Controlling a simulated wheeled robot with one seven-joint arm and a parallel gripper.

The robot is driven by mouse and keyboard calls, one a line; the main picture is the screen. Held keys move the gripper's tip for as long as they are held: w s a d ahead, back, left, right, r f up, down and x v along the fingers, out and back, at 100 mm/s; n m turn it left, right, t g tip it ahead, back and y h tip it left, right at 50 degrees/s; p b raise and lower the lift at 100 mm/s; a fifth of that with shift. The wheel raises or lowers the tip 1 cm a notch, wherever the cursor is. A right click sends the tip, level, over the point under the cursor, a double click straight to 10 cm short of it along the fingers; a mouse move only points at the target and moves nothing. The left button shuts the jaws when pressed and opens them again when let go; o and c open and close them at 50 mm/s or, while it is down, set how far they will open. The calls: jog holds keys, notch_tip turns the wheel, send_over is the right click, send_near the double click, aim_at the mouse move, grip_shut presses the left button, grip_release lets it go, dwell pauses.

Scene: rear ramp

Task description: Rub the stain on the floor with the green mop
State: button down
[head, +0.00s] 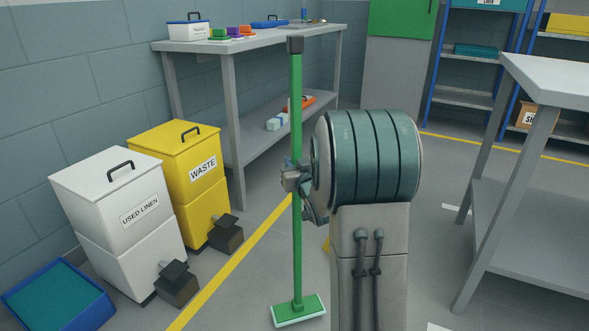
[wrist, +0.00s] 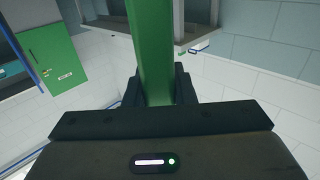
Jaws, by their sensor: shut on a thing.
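The green mop (head: 297,230) stands upright in the head view, with a dark cap at the top of its handle. Its flat green head with a pale underside is at or close to the floor; I cannot tell if it touches. My gripper (head: 296,180) is shut on the handle around mid-height. In the wrist view the green handle (wrist: 150,50) runs between the dark fingers of my gripper (wrist: 154,88). I see no clear stain; a small yellow-brown patch (head: 326,245) on the floor shows partly behind my arm, and I cannot tell what it is.
A white used linen bin (head: 118,190) and a yellow waste bin (head: 180,155) stand left, with a blue tray (head: 55,295) in front. A grey workbench (head: 235,120) is behind. A grey table (head: 550,80) is at right. Floor around the mop head is clear.

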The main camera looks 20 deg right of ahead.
aim_at(298, 148)
jog(key=shift+r+p, duration=1.3)
jog(key=shift+r, duration=1.45)
